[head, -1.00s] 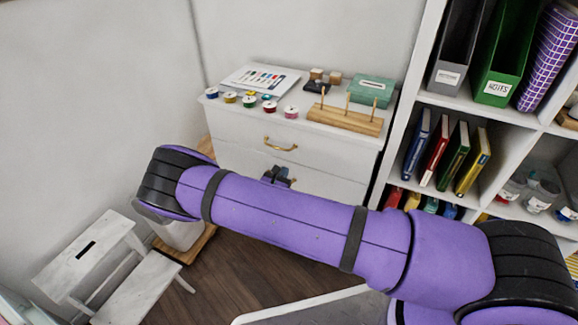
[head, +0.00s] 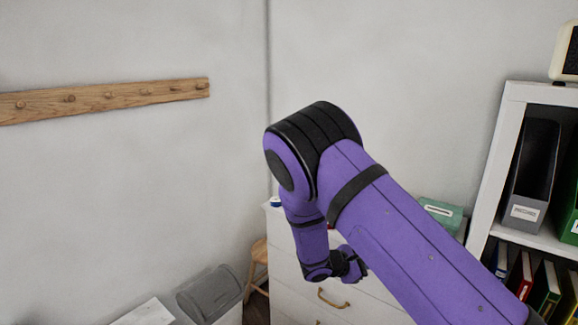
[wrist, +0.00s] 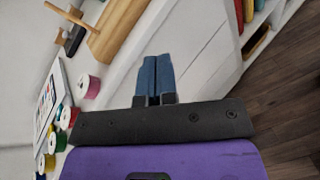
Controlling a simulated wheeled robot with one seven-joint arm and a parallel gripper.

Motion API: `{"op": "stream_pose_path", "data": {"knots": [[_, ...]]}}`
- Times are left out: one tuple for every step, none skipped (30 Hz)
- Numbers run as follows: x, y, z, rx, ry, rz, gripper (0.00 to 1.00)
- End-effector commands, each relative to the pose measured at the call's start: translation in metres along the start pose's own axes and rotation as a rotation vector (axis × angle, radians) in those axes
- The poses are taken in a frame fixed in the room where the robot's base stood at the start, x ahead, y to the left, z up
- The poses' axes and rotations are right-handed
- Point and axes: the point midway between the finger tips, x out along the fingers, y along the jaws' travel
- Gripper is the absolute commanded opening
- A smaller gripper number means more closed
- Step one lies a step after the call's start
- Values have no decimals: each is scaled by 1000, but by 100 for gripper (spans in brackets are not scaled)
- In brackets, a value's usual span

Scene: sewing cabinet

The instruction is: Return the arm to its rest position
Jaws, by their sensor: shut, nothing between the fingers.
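My arm, purple with black joints, crosses the head view from the lower right, bends at a raised elbow and hangs down in front of the white drawer cabinet (head: 290,265). My gripper (wrist: 155,68) shows in the wrist view with its two blue fingers together and nothing between them. In the head view its fingers cannot be made out at the dark end of the arm. In the wrist view the fingers are in front of the cabinet's white drawer fronts (wrist: 195,45), apart from the spools on top.
Colored thread spools (wrist: 88,86), a printed card (wrist: 47,103) and a wooden spool rack (wrist: 118,28) are on the cabinet top. A green box (head: 440,213) is there too. A white shelf (head: 495,165) with file holders stands right. A peg rail (head: 105,95) hangs left.

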Motion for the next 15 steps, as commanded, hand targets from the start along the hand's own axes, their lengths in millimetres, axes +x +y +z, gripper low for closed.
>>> {"op": "stream_pose_path", "data": {"knots": [[0,2,18,49,20,-47,0],[-1,2,27,75,31,-74,0],[-1,2,39,109,45,-109,0],[-2,1,48,135,55,-134,0],[-2,1,57,160,66,-160,0],[-4,0,68,194,81,-193,0],[-4,-1,77,220,92,-218,0],[-5,-2,86,245,103,-242,0],[-6,-3,98,279,117,-274,0],[-7,-4,107,305,129,-298,0],[-9,-5,115,330,140,-321,0],[-10,-7,127,363,155,-351,0],[-11,-8,136,389,166,-374,0],[-13,-10,144,413,178,-396,0],[-15,-12,156,447,193,-425,0]]}}
